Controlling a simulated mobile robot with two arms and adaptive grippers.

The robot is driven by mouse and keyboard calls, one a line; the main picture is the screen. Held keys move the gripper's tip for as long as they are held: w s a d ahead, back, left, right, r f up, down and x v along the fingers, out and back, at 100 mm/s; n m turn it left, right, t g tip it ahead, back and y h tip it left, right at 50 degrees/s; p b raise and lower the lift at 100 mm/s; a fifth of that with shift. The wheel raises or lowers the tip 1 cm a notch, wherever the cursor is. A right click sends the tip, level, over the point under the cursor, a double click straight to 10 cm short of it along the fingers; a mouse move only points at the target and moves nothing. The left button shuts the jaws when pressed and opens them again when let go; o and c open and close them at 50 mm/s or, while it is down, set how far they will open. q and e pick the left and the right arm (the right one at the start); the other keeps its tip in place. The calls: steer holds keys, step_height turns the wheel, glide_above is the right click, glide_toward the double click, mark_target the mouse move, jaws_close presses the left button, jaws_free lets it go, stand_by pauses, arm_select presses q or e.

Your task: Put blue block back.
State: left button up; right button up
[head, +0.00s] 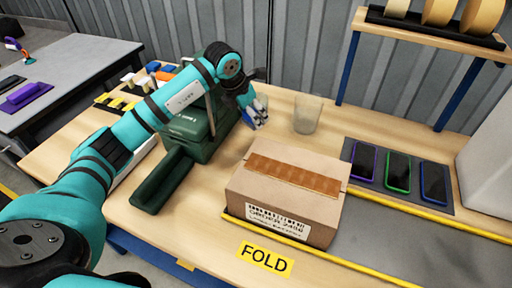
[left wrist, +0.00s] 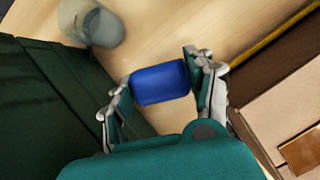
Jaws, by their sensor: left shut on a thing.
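A blue block (left wrist: 160,83) sits between the two fingers of my left gripper (left wrist: 159,90) in the left wrist view. The fingers are shut on its two sides. In the head view my left gripper (head: 257,112) is above the wooden table, between the green case and the cardboard carton; the block is mostly hidden there by the fingers. My right gripper is not in view.
A clear cup (head: 307,114) stands behind the closed carton (head: 288,185). Several phones lie on a grey mat (head: 393,200) at right. Small coloured items (head: 152,67) lie at the back left.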

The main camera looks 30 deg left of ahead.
mark_target(249, 126)
arm_select(q)
steer(key=f, duration=0.4)
steer(key=shift+s+f+p, duration=0.15)
steer(key=shift+s+p, duration=0.2)
steer(key=shift+p, duration=0.05)
steer(key=shift+f, duration=0.4)
step_height(249, 126, down, 4)
steer(key=shift+f+p, duration=0.15)
steer(key=shift+p, duration=0.15)
steer(key=shift+w, duration=0.1)
steer(key=shift+f, duration=0.1)
steer(key=o, duration=1)
